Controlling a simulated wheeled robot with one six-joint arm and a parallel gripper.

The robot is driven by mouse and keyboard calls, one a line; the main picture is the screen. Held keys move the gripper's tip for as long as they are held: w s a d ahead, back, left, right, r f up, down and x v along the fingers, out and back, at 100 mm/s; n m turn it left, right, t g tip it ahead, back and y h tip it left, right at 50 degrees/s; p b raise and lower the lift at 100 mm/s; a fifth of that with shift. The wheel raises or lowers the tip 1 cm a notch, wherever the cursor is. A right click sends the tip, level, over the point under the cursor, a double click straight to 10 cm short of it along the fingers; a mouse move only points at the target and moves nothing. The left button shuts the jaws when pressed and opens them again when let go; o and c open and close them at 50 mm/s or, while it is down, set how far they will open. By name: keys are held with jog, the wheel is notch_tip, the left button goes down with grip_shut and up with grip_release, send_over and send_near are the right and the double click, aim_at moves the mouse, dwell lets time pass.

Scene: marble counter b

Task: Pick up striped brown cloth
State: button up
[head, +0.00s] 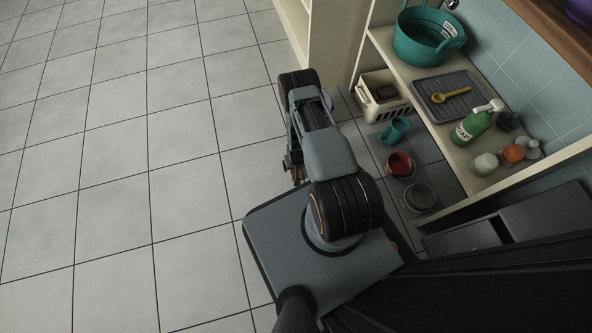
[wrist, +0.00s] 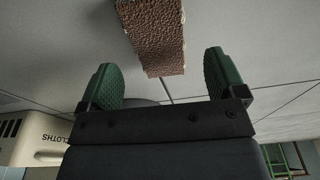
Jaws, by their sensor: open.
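In the wrist view, a brown, rough-textured piece with pale edges (wrist: 155,35) reaches in from the top, its near end in line with the space between my fingertips. I cannot make out stripes on it or tell for sure that it is the striped brown cloth. My gripper (wrist: 160,62) is open, with green fingers either side of that end and no visible contact. In the head view my gripper (head: 294,168) is low over the tiled floor, partly hidden by my arm, with a small reddish-brown patch (head: 299,174) at it.
A cream basket marked CLOTHS (head: 371,105) holds something dark brown; it also shows in the wrist view (wrist: 38,138). A teal mug (head: 395,131), red bowl (head: 400,165) and grey pot (head: 420,198) stand nearby. A soap bottle (head: 474,126) stands by a grey tray (head: 428,82). Floor at left is clear.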

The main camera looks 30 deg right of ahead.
jog(key=f+b, duration=0.1)
jog(key=f, duration=0.1)
jog(key=f+b, duration=0.1)
jog(key=f, duration=0.1)
jog(key=shift+w+d+f, duration=0.1)
jog(key=shift+w, duration=0.1)
jog(key=c, duration=1)
